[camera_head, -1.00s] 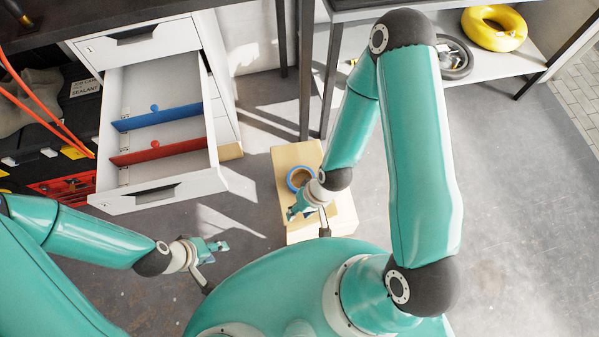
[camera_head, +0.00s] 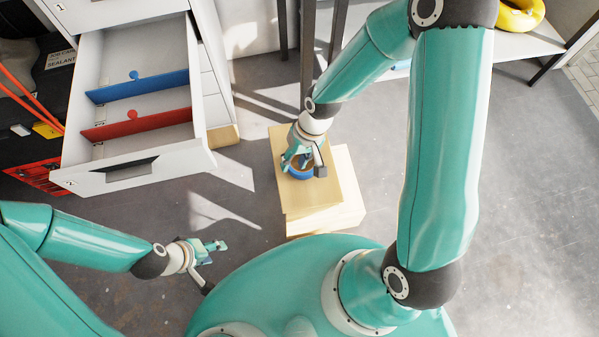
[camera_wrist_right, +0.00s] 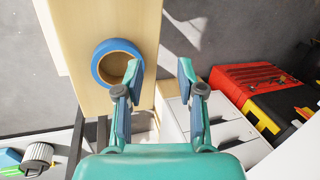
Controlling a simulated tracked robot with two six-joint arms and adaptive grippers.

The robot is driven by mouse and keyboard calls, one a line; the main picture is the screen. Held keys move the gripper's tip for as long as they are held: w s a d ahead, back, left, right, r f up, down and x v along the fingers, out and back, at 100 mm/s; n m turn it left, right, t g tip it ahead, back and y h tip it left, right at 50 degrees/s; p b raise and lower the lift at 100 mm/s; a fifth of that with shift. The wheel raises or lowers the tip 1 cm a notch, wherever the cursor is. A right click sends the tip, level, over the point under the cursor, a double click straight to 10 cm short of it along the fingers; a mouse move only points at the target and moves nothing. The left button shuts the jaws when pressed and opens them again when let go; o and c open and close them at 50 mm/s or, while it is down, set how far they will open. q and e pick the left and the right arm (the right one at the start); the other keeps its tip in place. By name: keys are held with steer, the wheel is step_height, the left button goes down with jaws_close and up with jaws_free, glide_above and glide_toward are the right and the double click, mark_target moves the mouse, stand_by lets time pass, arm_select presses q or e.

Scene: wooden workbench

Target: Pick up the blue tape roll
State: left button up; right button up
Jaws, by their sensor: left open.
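The blue tape roll (camera_head: 300,174) lies flat on top of the wooden box (camera_head: 282,195). In the right wrist view the roll (camera_wrist_right: 99,55) is a blue ring around a brown core, left of the space between the fingers. My right gripper (camera_head: 297,158) is over the roll and hides part of it. In its wrist view this gripper (camera_wrist_right: 161,69) is open, with nothing between its fingers. The left finger in that picture covers part of the roll's right rim; I cannot tell if they touch. My left gripper (camera_head: 215,246) is open and empty, low at the left.
An open white drawer (camera_head: 185,161) with a blue divider (camera_head: 140,86) and a red divider (camera_head: 135,124) is at the left. A dark table leg (camera_head: 308,50) stands behind the box. A yellow ring (camera_head: 520,15) lies on a shelf. Floor right of the box is clear.

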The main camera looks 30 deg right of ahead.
mark_target(299, 175)
steer(key=w+d+r+m+h+b, duration=0.1)
steer(key=w+d+r+h+b, duration=0.2)
steer(key=d+b, duration=0.7)
steer(key=f+b, duration=0.1)
steer(key=f, duration=0.3)
steer(key=f+b, duration=0.2)
steer(key=f, duration=0.2)
steer(key=f+b, duration=0.1)
steer(key=f, duration=0.3)
steer(key=shift+w+a+b, duration=0.3)
steer(key=shift+w, duration=0.05)
steer(key=shift+w+a+f+b, duration=0.15)
steer(key=shift+f+b, duration=0.45)
steer(key=shift+f, duration=0.7)
steer(key=shift+w+d+f+b, duration=0.1)
steer(key=shift+f+b, duration=0.45)
steer(key=shift+f, duration=0.75)
arm_select(q)
step_height(299, 175, down, 19)
steer(key=shift+f, duration=0.2)
arm_select(e)
steer(key=shift+a+r, duration=0.1)
jaws_close()
